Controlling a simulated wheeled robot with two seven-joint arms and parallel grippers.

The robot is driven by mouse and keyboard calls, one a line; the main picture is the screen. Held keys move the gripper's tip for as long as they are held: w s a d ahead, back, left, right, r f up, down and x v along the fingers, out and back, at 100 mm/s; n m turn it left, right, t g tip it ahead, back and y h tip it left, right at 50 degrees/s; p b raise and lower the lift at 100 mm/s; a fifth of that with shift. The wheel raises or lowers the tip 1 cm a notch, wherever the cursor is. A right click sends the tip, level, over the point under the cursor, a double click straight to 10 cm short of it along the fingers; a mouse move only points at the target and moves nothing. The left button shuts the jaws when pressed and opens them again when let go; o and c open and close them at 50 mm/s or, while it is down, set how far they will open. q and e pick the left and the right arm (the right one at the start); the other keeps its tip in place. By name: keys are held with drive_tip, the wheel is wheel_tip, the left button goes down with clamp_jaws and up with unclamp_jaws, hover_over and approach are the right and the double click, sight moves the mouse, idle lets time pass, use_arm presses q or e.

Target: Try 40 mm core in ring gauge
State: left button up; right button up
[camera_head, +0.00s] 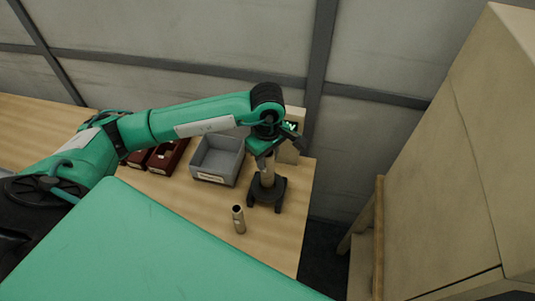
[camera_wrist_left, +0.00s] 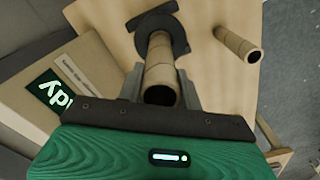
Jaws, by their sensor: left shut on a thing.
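A tan cardboard core (camera_head: 267,178) stands upright in my left gripper (camera_head: 263,157), which is shut on its upper part. In the left wrist view the core (camera_wrist_left: 160,53) runs between the two fingers (camera_wrist_left: 160,88), its open end facing the camera. The black ring gauge (camera_head: 266,191) sits on the table straight below it; its dark plate (camera_wrist_left: 177,32) shows around the core's far end. I cannot tell whether that end is inside the ring or only over it. A second tan core (camera_head: 239,220) stands on the table, also visible in the left wrist view (camera_wrist_left: 238,44). My right gripper is out of view.
A grey bin (camera_head: 216,162) and dark red bins (camera_head: 166,156) stand left of the gauge. A beige box with a dark label (camera_wrist_left: 82,78) is close to my left gripper. A green surface (camera_head: 150,250) fills the front; the table's right edge is near.

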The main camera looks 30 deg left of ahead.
use_arm(q)
drive_tip(key=shift+b, duration=0.9)
idle(1.4)
drive_tip(key=shift+f+b, duration=0.5)
drive_tip(key=shift+b, duration=0.3)
idle(0.7)
drive_tip(key=shift+b, duration=0.45)
idle(0.6)
drive_tip(key=shift+f+b, duration=1.2)
drive_tip(key=shift+b, duration=0.95)
idle(1.0)
